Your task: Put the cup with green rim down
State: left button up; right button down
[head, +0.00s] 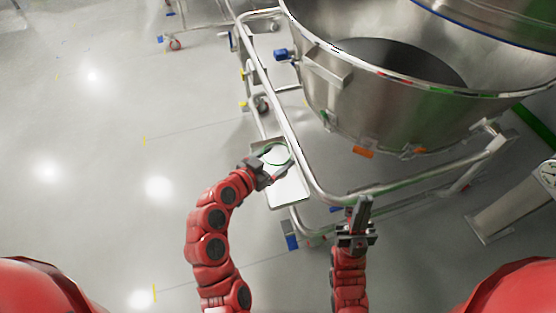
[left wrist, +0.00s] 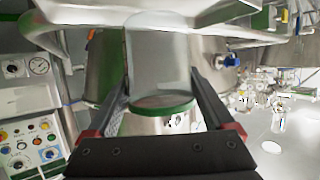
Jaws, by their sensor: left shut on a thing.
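The cup with green rim (head: 276,154) is pale, with a thin green ring at its edge. My left gripper (head: 275,164) is shut on it beside the steel trolley frame. In the left wrist view the cup (left wrist: 160,55) sits between the two dark fingers, its green band (left wrist: 162,105) towards the palm. A white flat plate (head: 288,192) shows below the cup in the head view; I cannot tell whether they touch. My right gripper (head: 361,208) points up near the trolley's front rail, with no object visible in it; its finger gap is unclear.
A large steel vessel (head: 345,110) stands in the tubular frame (head: 385,187) to the right of the cup. The frame's rails run close to both grippers. A control panel with a gauge (left wrist: 35,110) shows in the left wrist view. Grey floor (head: 100,180) is open at left.

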aim_at(280, 158)
pick_arm(q)
jog(key=shift+w+d+f, duration=0.1)
jog(key=shift+w+d, duration=0.1)
jog(key=shift+w, duration=0.4)
jog(key=shift+w+d, duration=0.15)
jog(key=shift+w, duration=0.45)
notch_tip(280, 158, down, 4)
jog(key=shift+r+p, duration=0.25)
jog(key=shift+p, duration=0.05)
